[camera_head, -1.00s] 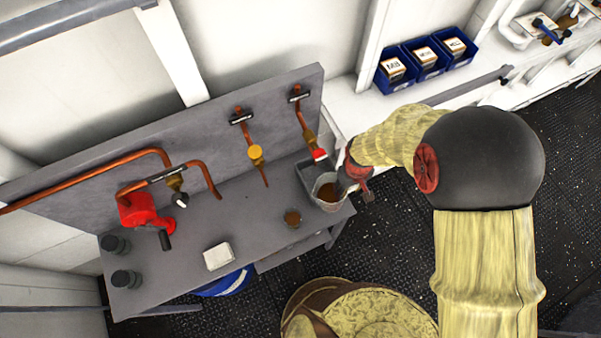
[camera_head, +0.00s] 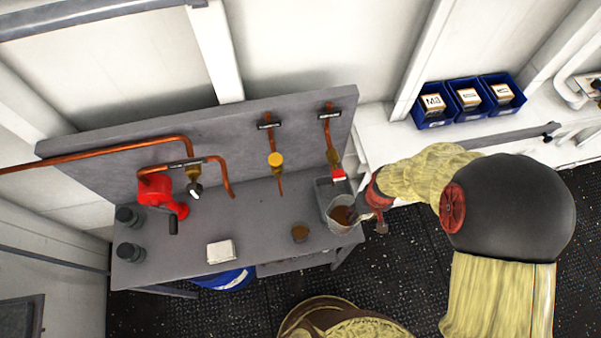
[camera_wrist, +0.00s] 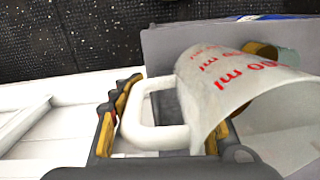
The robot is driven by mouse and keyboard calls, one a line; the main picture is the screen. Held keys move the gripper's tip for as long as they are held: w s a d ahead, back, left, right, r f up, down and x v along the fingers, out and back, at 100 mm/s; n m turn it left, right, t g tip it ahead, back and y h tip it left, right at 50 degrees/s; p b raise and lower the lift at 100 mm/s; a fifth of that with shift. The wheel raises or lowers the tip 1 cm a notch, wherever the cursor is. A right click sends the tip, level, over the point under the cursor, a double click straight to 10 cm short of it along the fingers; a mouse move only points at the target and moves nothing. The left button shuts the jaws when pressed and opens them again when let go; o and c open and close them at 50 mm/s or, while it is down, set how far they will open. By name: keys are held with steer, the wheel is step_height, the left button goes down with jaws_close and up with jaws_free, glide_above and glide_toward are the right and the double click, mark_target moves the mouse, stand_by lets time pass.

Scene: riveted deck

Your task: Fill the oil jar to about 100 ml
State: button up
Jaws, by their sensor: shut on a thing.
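The oil jar (camera_head: 331,222) is a pale jug with brown contents visible in its mouth, at the right end of the grey bench. In the wrist view the jar (camera_wrist: 215,88) shows red ml marks and a white handle, and looks tilted; its liquid level cannot be read there. My gripper (camera_head: 364,208) is shut on the handle, its dark, yellow-padded fingers around it in the wrist view (camera_wrist: 150,125). A tap with a red part (camera_head: 338,174) hangs from a copper pipe just behind the jar. No stream of oil is visible.
A small cup with brown contents (camera_head: 300,233), a white block (camera_head: 221,251), a red pump (camera_head: 155,190) and a yellow-handled tap (camera_head: 275,159) are to the left. Blue bins (camera_head: 468,97) stand at the back right.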

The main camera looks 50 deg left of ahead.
steer(key=shift+r+p, duration=1.45)
steer(key=shift+r, duration=1.1)
steer(key=shift+w+f, duration=0.1)
